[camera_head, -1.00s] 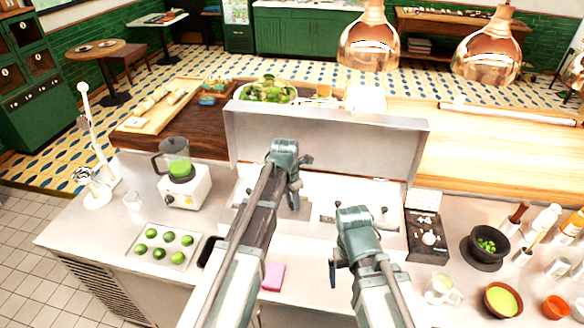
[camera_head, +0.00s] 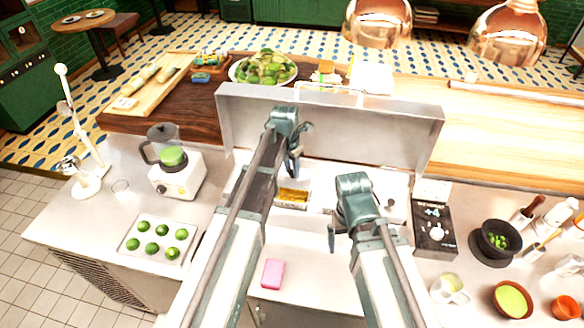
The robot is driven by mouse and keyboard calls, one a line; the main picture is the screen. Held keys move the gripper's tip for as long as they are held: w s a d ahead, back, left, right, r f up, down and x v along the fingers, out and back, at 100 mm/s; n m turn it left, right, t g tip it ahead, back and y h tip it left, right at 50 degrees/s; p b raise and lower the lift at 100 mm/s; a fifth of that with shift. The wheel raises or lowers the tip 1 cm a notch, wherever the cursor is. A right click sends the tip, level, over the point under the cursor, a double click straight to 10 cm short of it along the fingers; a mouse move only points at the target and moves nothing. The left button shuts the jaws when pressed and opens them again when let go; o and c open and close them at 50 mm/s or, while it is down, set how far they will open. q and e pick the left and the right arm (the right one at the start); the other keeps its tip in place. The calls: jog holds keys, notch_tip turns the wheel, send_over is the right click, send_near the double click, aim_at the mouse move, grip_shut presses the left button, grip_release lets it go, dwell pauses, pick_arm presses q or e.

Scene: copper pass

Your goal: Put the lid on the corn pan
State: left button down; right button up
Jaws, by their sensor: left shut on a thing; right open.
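The corn pan (camera_head: 292,199), a small metal pan with yellow corn, sits in the counter behind the raised steel panel's front side, between my two arms. Its corn is uncovered on the part I see. My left gripper (camera_head: 294,166) is above and just behind the pan, pointing down. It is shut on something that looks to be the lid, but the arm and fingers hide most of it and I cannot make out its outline. My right gripper (camera_head: 333,236) is open and empty, low over the counter to the right of the pan.
A raised steel panel (camera_head: 335,130) stands behind the grippers. A pink sponge (camera_head: 272,273) lies in front. A blender (camera_head: 174,170) and a lime tray (camera_head: 133,244) are at left. A black box (camera_head: 433,242), mortar (camera_head: 495,243) and bowls crowd the right.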

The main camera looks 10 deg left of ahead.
aim_at(291, 179)
pick_arm(q)
jog(key=shift+f+b, duration=3.4)
jog(key=shift+f, duration=0.1)
jog(key=shift+f, duration=0.2)
jog(key=shift+c, duration=0.2)
grip_release()
jog(key=shift+r, duration=0.15)
jog(key=shift+r+p, duration=3.35)
jog(key=shift+r, duration=0.05)
grip_shut()
